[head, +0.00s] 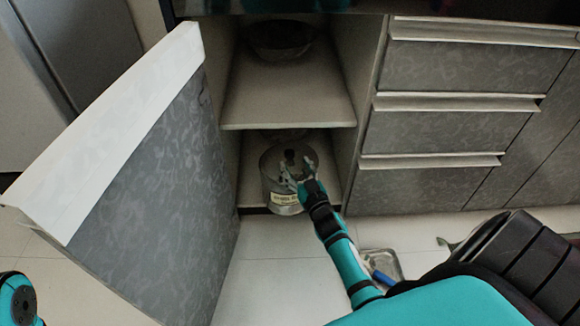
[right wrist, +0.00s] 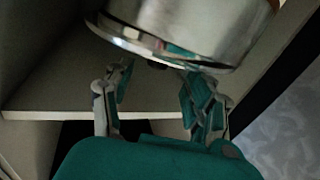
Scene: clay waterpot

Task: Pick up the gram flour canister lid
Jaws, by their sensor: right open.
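A metal canister (head: 285,201) with a small pale label stands on the bottom shelf of the open cabinet. Its lid (head: 271,160) is on top, with a dark knob (head: 290,156) at the middle. In the right wrist view the canister (right wrist: 215,25) looks inverted, with the lid's shiny rim (right wrist: 124,40) towards the fingers and part of the dark knob (right wrist: 157,65) showing. My right gripper (head: 298,178) is over the lid's front part. Its fingers (right wrist: 155,95) are spread and empty, close to the lid; contact is unclear. My left gripper is out of view.
An open cabinet door (head: 165,190) stands on the left. A shelf (head: 288,110) is above the canister, with a dark bowl (head: 280,40) on it. Closed drawers (head: 440,135) are on the right. A small tray (head: 388,264) with a blue item lies on the floor.

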